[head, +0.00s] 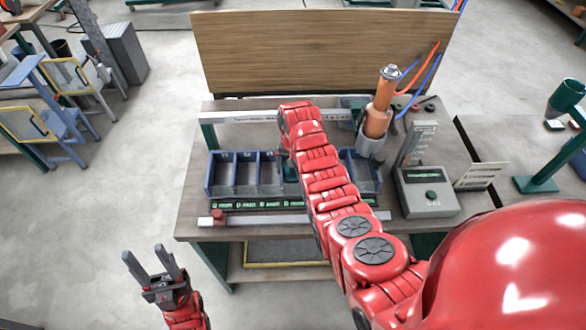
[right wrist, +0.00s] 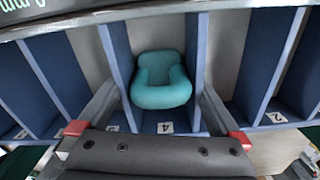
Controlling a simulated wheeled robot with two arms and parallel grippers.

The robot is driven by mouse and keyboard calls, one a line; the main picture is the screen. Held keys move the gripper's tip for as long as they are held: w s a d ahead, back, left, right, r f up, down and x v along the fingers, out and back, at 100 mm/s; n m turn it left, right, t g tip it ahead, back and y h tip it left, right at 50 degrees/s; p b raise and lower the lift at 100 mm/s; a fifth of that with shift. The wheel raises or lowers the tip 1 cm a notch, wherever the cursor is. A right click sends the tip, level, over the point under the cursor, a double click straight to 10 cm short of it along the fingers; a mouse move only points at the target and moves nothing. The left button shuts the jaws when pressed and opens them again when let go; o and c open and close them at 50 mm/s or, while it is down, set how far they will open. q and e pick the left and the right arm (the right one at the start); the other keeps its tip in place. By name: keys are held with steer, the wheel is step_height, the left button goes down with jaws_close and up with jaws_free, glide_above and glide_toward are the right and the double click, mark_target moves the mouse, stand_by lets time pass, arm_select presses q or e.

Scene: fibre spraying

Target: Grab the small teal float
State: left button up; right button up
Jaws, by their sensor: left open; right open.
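The small teal float (right wrist: 163,80) sits in a narrow blue compartment with a label reading 4, in the right wrist view. My right gripper (right wrist: 159,95) is open, its two grey fingers on either side of the float and apart from it. In the head view my right arm hides the float and most of that gripper, over the middle of the blue bin rack (head: 222,192). My left gripper (head: 155,262) is open and empty, left of the workbench and away from the rack.
The wooden workbench (head: 190,222) has a tall wooden back panel (head: 320,50). Right of the rack stand an orange cylinder (head: 378,112) in a grey holder and a grey device (head: 428,192) with a display. A rail (head: 262,219) runs in front of the rack.

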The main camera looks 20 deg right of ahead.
steer(key=shift+f, duration=0.2)
steer(key=c, duration=1.4)
steer(key=shift+r, duration=0.1)
